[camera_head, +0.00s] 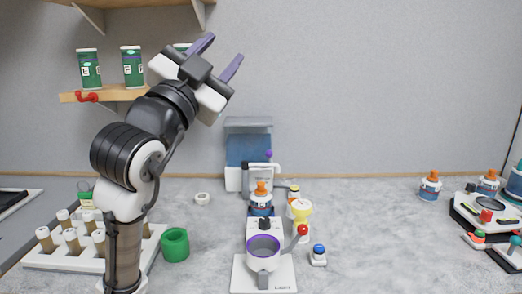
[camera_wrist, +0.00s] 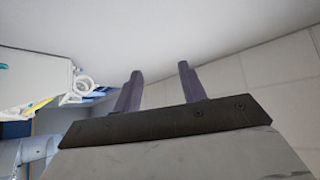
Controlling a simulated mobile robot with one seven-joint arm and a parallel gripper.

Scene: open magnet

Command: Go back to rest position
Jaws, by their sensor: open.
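My gripper (camera_head: 217,58) is raised high in front of the grey wall, at the upper middle left of the head view. Its two purple fingers are spread apart with nothing between them. In the wrist view my gripper (camera_wrist: 160,82) also shows open and empty, with a pale wall behind it. My arm rises from the lower left of the head view, and the gripper points up and to the right, well above the counter.
A wooden shelf (camera_head: 112,95) with green-labelled cans is close to my gripper's left. On the counter (camera_head: 365,235) stand a white device with a purple-rimmed cup (camera_head: 263,248), a green cup (camera_head: 175,245), a rack (camera_head: 75,262) and a blue-orange bottle (camera_head: 430,186). The counter's right middle is clear.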

